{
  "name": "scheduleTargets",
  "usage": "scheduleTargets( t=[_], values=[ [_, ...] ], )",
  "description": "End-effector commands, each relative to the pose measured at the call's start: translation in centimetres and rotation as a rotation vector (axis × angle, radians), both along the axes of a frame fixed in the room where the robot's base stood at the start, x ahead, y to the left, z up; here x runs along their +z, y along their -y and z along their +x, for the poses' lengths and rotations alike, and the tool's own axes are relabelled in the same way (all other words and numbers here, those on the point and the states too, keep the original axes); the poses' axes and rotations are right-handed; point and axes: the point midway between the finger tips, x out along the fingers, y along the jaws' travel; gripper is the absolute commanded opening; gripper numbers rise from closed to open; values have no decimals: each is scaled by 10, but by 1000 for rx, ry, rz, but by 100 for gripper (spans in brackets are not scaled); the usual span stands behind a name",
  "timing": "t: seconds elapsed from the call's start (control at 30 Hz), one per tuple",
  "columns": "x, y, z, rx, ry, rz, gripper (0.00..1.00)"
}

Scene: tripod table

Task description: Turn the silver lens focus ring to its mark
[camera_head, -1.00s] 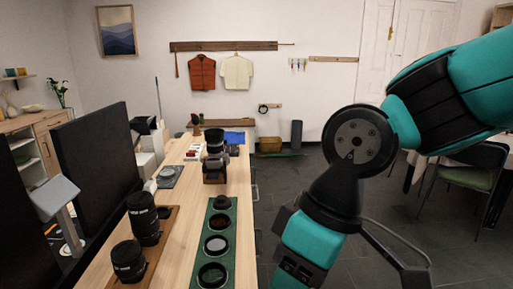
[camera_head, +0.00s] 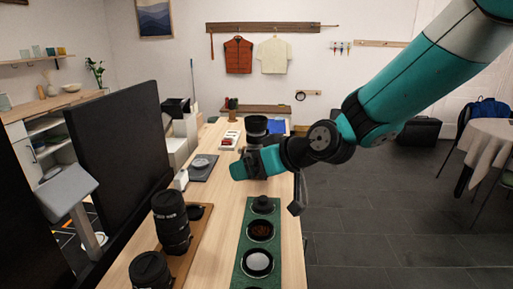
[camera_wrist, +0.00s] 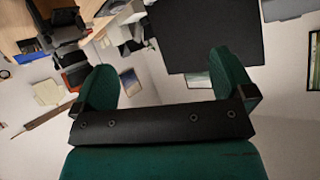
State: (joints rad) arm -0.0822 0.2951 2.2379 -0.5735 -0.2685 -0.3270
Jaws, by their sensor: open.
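A dark camera with an upright lens (camera_head: 256,126) stands on the wooden table, partly hidden behind my arm. In the wrist view, dark equipment that may be this camera (camera_wrist: 62,28) shows at the upper left. No silver focus ring or mark can be made out clearly. My gripper (camera_head: 238,170) is over the table, in front of the camera in the head view. In the wrist view, my gripper (camera_wrist: 165,78) is open, its two green fingers apart with nothing between them.
Black lenses (camera_head: 171,222) stand on a brown board at the left. A green tray (camera_head: 244,277) holds round filters at the front right. A grey mat (camera_head: 207,174) bears a pale round item. A dark monitor (camera_head: 120,145) stands along the left edge.

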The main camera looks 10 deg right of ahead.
Motion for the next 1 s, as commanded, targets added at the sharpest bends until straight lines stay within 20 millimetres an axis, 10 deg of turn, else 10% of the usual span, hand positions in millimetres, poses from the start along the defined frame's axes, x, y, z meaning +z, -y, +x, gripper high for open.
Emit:
scheduleTargets(
  t=[0.2, 0.4, 1.0],
  values=[
    [-58, 67, 114, -279, 376, 66, 100],
    [-81, 108, 145, -432, 550, 56, 100],
    [-80, 95, 236, -457, 583, 55, 100]
  ],
)
